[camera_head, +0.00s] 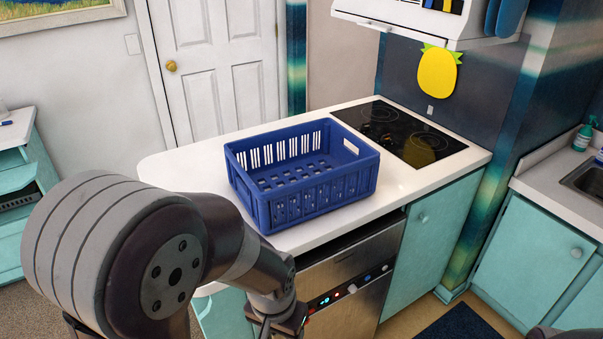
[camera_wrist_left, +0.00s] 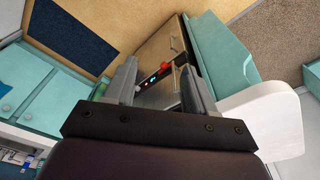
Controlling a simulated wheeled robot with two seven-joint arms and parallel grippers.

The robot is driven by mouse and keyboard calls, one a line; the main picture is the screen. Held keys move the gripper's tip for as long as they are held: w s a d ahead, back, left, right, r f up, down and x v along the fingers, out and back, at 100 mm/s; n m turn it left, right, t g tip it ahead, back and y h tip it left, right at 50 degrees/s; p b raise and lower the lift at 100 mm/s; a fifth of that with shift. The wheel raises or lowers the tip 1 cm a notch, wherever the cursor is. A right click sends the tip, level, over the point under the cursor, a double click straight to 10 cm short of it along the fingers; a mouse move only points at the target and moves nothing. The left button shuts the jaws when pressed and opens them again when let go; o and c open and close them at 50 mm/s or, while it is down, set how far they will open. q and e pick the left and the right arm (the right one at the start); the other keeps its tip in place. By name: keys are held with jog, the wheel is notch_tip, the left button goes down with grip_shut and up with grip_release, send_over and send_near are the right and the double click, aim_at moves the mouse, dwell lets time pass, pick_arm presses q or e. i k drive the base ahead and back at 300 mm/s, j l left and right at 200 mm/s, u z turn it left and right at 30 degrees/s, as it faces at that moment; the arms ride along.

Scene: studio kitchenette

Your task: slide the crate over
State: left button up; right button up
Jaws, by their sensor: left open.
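A blue plastic crate (camera_head: 318,198) with slotted walls and a grid floor stands upright and empty on the white counter (camera_head: 410,185). Its right side is close to the black cooktop. My left arm comes in from the left, and its gripper is low at the bottom edge of the head view, in front of the counter and below the crate, not touching it. In the left wrist view my left gripper (camera_wrist_left: 160,82) has its two fingers apart with nothing between them. The crate does not show in that view. My right gripper is not visible.
The black cooktop (camera_head: 400,132) lies right of the crate. A steel appliance (camera_head: 350,290) with lit controls sits under the counter. The counter's left end is clear. A sink counter (camera_head: 550,190) stands at the right, and a dark mat (camera_head: 462,325) lies on the floor.

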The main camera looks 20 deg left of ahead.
aim_at(360, 172)
jog(key=i+l+u, duration=0.1)
jog(key=u, duration=0.3)
jog(key=i+l+u, duration=0.15)
jog(key=u, duration=0.3)
jog(key=i+l+u, duration=0.1)
jog(key=u, duration=0.3)
jog(key=l, duration=0.1)
